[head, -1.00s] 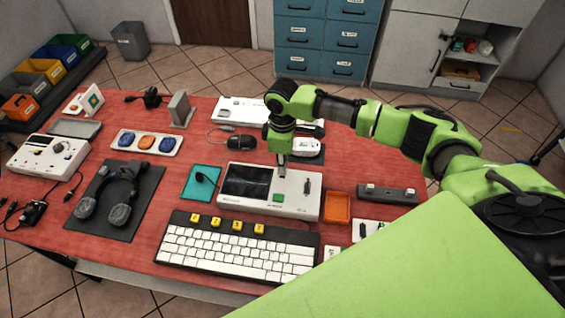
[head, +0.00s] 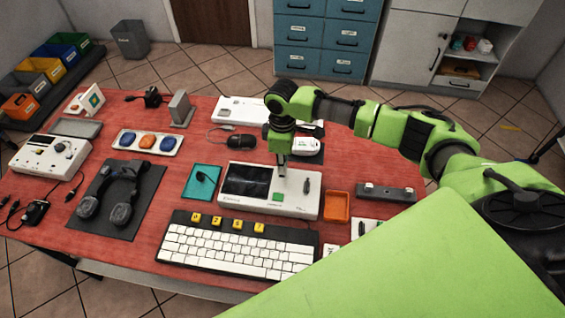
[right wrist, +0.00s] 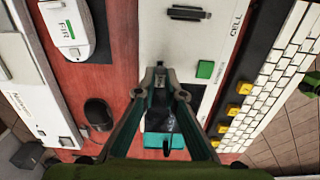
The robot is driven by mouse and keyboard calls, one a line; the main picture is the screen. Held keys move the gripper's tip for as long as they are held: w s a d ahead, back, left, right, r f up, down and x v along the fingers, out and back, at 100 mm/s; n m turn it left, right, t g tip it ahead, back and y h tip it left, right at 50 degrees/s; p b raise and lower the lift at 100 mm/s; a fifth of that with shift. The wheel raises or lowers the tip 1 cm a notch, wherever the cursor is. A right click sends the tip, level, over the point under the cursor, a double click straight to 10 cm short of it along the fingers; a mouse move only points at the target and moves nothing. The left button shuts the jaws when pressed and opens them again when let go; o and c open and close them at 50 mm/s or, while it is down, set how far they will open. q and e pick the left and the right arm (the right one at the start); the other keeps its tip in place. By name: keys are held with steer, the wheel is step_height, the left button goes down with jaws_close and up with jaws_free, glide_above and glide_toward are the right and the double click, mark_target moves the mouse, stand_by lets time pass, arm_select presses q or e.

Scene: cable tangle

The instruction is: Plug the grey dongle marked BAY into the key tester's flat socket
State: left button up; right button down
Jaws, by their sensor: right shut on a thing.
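My right gripper (head: 282,170) is above the far edge of the white unit with a dark screen (head: 290,210), which appears to be the key tester. In the right wrist view the gripper (right wrist: 160,72) points down beside the unit's green button (right wrist: 205,69). Its fingertips are shut on a small greyish thing, likely the grey dongle, mostly hidden between them. I cannot read a BAY mark. A dark flat fitting (right wrist: 188,13) lies on the unit's white face near lettering that looks like CELL; I cannot tell if it is a socket. My left gripper is out of view.
A keyboard (head: 235,245) lies in front of the unit. An orange tray (head: 336,206) and a grey bar (head: 386,192) are to its right, a teal tray (head: 203,181) to its left. Behind stand a mouse (head: 243,141) and a white device on a pad (head: 309,158).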

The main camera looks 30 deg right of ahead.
steer(key=shift+f+b, duration=0.3)
steer(key=shift+f, duration=0.85)
stand_by(0.4)
steer(key=c, duration=2)
jaws_free()
steer(key=shift+c, duration=0.2)
step_height(320, 180, up, 12)
